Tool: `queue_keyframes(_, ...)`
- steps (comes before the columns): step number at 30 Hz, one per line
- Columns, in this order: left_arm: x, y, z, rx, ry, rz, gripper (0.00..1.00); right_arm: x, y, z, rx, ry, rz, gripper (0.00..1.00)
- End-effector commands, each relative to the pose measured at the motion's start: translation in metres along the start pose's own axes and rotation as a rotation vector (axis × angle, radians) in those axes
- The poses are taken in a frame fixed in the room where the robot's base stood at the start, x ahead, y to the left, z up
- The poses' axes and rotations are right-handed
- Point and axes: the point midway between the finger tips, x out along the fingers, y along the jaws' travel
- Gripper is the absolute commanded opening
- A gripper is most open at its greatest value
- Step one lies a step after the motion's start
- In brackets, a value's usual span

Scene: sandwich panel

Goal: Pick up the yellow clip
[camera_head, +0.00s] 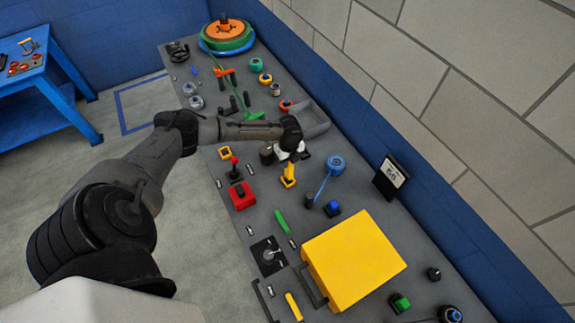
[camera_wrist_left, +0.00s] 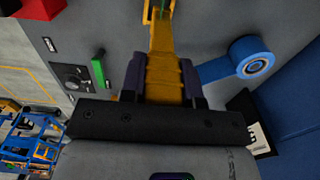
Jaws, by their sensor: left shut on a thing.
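The yellow clip (camera_head: 289,172) is below the end of my left arm in the head view, over the middle of the grey panel. My left gripper (camera_head: 291,155) is shut on its upper part. In the left wrist view, the yellow clip (camera_wrist_left: 166,70) runs between the two dark fingers of my gripper (camera_wrist_left: 164,85) and on to the top edge. The fingers hide part of its sides. I cannot tell whether its lower end touches the panel. My right gripper is not in view.
A blue round piece with a strap (camera_head: 336,165) is right of the clip. A red block (camera_head: 242,195) is to its left, and a large yellow box (camera_head: 353,262) stands nearer. A grey tray (camera_head: 312,122) lies behind. The blue wall (camera_head: 420,178) borders the panel.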

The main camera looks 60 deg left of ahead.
Motion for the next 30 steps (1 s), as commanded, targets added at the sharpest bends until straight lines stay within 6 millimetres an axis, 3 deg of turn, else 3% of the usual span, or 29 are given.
queue_keyframes(1, -0.004, -0.008, -0.013, 0.007, 0.007, -0.006, 0.03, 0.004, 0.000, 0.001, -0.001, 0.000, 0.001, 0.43)
queue_keyframes(6, -0.024, -0.027, -0.040, 0.006, 0.007, -0.006, 0.03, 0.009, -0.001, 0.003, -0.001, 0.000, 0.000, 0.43)
queue_keyframes(15, -0.052, -0.052, -0.077, 0.004, 0.005, -0.003, 0.03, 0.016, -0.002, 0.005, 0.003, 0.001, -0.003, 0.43)
queue_keyframes(30, -0.064, -0.063, -0.092, 0.003, 0.004, -0.001, 0.03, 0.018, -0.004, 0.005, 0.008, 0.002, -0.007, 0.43)
